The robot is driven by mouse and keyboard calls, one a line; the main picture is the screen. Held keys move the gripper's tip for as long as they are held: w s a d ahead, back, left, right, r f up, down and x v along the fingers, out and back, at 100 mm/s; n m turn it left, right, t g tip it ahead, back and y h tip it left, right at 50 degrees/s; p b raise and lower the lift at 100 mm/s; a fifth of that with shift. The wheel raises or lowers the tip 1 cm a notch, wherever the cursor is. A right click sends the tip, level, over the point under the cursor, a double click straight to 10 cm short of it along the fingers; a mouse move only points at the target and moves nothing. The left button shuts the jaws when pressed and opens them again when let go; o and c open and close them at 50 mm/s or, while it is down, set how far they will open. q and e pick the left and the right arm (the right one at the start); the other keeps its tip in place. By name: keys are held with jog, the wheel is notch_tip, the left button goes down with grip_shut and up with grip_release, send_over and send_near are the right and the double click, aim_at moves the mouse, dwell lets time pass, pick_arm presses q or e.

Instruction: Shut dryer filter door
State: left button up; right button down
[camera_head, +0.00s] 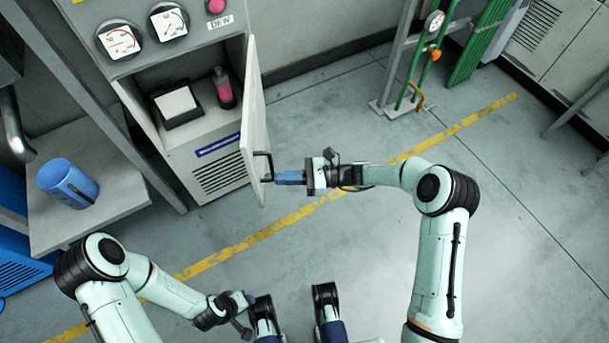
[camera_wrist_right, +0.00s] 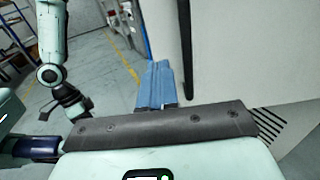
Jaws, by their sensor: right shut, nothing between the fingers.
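The dryer filter door (camera_head: 255,125) is a pale panel hinged on the right side of the grey dryer cabinet (camera_head: 187,58). It stands wide open, pointing toward me. A black handle (camera_head: 264,166) sits on its outer face, and it shows as a dark bar in the right wrist view (camera_wrist_right: 186,50). My right gripper (camera_head: 278,178) is shut and empty beside the door's outer face, close to the handle; I cannot tell whether it touches. Its blue fingers (camera_wrist_right: 157,85) are together in the wrist view. My left gripper (camera_head: 250,299) is low at the front, away from the door; its fingers are too small to judge.
Inside the open compartment are a dark tray with a white pad (camera_head: 177,105) and a pink bottle (camera_head: 223,88). A blue cup (camera_head: 67,183) stands on a side table (camera_head: 95,220) at left. A green pipe stand (camera_head: 425,65) stands at the back right. The floor between is clear.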

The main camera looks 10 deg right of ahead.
aim_at(257, 179)
pick_arm(q)
jog(key=shift+w+a+f, duration=0.25)
jog(key=shift+w+f, duration=0.1)
jog(key=shift+w, duration=0.15)
pick_arm(e)
jog(key=shift+w+a, duration=0.2)
jog(key=shift+a, duration=0.9)
jog(key=shift+w+a, duration=0.2)
jog(key=shift+a, duration=0.9)
jog(key=shift+a, duration=0.15)
